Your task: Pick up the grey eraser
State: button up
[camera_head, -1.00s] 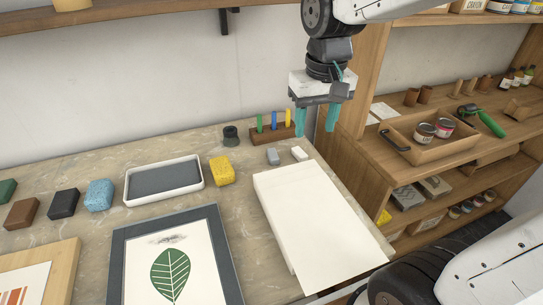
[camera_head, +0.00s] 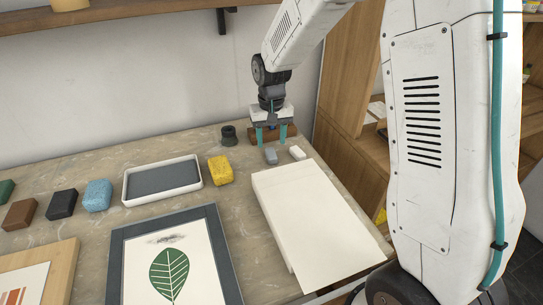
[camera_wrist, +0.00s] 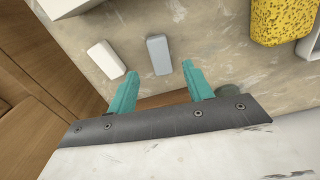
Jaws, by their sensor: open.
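The grey eraser (camera_head: 271,156) lies on the stone-topped table, beside the white eraser (camera_head: 297,153) on its right. In the wrist view the grey eraser (camera_wrist: 159,55) is a small rounded block lying flat, just beyond the fingertips and between their lines. My gripper (camera_head: 272,143) is over the back right of the table, with its teal fingers close to the grey eraser. In the wrist view my gripper (camera_wrist: 160,70) is open and empty, with the white eraser (camera_wrist: 106,59) outside the fingers on the left. The fingertips' exact height above the table is hard to tell.
A wooden crayon holder (camera_head: 290,131) stands directly behind my gripper, partly hidden. A dark round weight (camera_head: 229,136) and a yellow sponge (camera_head: 220,170) are to the left. A stack of paper (camera_head: 315,220) lies in front. A white tray (camera_head: 128,190) sits farther left.

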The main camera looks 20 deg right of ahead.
aim_at(271, 152)
notch_tip(271, 152, down, 4)
jog(key=shift+w+f, duration=0.1)
jog(key=shift+f, duration=0.1)
jog(key=shift+a, duration=0.1)
jog(key=shift+c, duration=0.3)
jog(key=c, duration=1)
